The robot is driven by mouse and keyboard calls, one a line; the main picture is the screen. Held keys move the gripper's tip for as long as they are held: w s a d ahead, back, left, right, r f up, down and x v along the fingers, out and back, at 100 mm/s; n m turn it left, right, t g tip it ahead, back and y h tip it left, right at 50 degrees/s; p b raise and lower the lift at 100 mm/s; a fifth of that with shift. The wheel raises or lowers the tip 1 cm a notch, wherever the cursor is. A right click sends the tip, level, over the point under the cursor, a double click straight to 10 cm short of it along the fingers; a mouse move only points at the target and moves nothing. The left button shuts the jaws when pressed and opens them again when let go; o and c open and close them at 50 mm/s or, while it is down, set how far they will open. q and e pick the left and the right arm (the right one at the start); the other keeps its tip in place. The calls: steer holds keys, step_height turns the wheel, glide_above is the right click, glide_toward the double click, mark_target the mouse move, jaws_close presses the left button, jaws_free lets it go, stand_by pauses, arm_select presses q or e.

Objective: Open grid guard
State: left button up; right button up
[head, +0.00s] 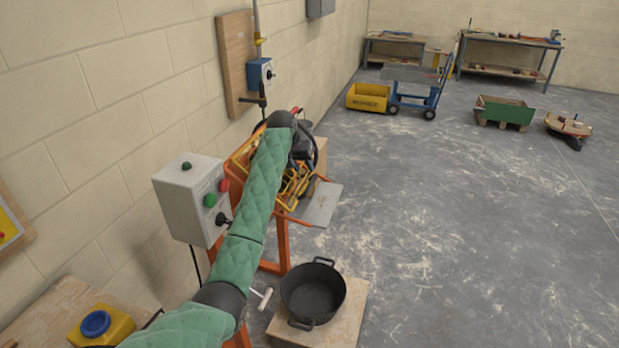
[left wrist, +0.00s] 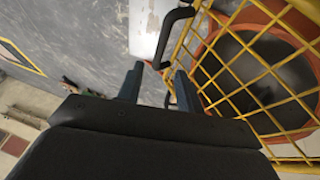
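The yellow grid guard (left wrist: 245,75) lies over the round orange mixer opening (left wrist: 222,28), whose inside is dark, in the left wrist view. It looks closed over the opening there. In the head view, part of the yellow guard (head: 291,190) shows beyond my green-sleeved left arm, which hides much of the mixer. My left gripper (left wrist: 158,82) is open, with its two fingers apart beside the guard. A dark bent handle (left wrist: 178,22) ends just ahead of the gap between the fingertips; I cannot tell whether they touch it. My right gripper is not in view.
A grey control box (head: 190,200) with buttons stands left of my arm. A black tub (head: 313,293) sits on a wooden board below the mixer. A blue box (head: 260,73) hangs on the wall.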

mark_target(311, 181)
arm_select(q)
steer(key=p+x, duration=0.2)
steer(key=x, duration=0.4)
steer(key=shift+w+f, duration=0.2)
steer(key=shift+p+x, duration=0.3)
steer(key=shift+x, duration=0.5)
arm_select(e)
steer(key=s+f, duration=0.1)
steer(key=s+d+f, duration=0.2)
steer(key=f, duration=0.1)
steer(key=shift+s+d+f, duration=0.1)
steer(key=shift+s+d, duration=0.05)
arm_select(q)
steer(key=shift+r, duration=0.1)
jaws_close()
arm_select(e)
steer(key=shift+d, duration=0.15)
